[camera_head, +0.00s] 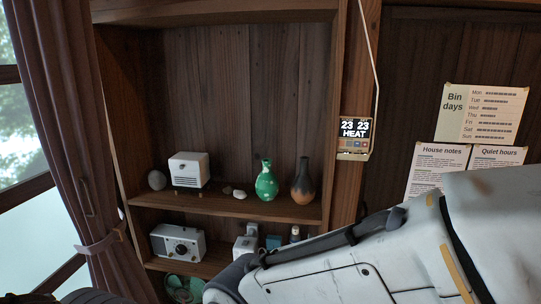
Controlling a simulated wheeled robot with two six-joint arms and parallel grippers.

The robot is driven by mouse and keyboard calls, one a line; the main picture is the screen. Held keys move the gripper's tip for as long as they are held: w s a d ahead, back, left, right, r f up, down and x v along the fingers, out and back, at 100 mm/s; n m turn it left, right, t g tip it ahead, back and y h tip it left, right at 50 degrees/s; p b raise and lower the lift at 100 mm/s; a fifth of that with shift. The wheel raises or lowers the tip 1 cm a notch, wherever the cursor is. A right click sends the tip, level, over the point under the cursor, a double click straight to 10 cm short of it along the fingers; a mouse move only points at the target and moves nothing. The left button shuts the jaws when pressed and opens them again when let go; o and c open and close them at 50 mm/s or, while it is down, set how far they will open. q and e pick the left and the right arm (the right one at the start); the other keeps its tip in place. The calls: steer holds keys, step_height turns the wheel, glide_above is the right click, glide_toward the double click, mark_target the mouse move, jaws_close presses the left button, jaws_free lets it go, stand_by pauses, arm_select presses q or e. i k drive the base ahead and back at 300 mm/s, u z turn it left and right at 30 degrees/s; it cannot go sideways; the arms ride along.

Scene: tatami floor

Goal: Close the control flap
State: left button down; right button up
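A small wall control unit (354,137) hangs on the wooden post right of the shelf. Its lit screen reads "23 23 HEAT". Below the screen a row of small coloured buttons shows, with a pale strip (352,156) under them that may be the flap hanging open; it is too small to be sure. Neither gripper is in view. My white right arm fills the lower right, below and in front of the unit, with a clear gap between them. Its hand end is not visible.
A wooden shelf holds a white box-like device (188,170), a green vase (266,182), a dark vase (303,183) and a white radio-like box (178,243). A thin pale cord runs along the post beside the unit. Paper notices (485,113) hang at right, a curtain (70,110) at left.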

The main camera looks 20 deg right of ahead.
mark_target(340, 157)
steer(key=u, duration=1.5)
steer(key=k, duration=1.3)
steer(key=z, duration=1.9)
steer(key=i, duration=0.4)
